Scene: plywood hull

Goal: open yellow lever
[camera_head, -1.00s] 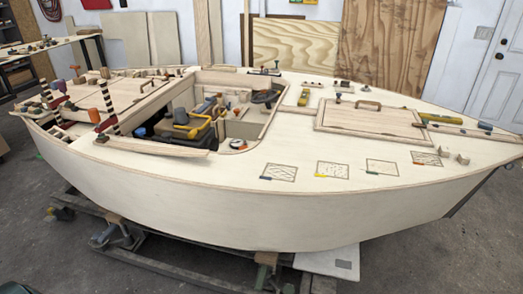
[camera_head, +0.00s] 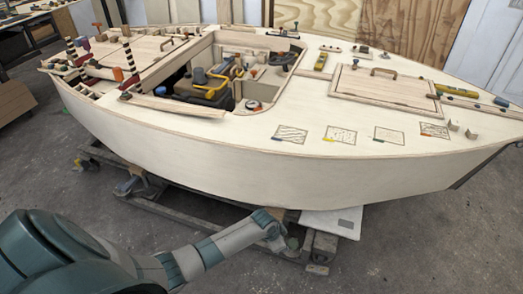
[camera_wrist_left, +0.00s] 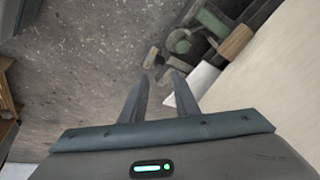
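Yellow lever-like bars (camera_head: 212,88) show on the dark machinery in the open cockpit of the plywood hull. At this size I cannot tell exactly which part is the yellow lever. My left arm comes in low in the head view, in front of the hull's near side, well below and apart from the cockpit. In the left wrist view my left gripper (camera_wrist_left: 160,97) has its two fingers apart with nothing between them. It faces the grey floor near the hull's support. My right gripper is out of view.
The hull's pale side (camera_head: 230,160) stands between my left arm and the cockpit. A wooden and metal cradle (camera_head: 170,205) supports it from below. Floor at the lower right is clear.

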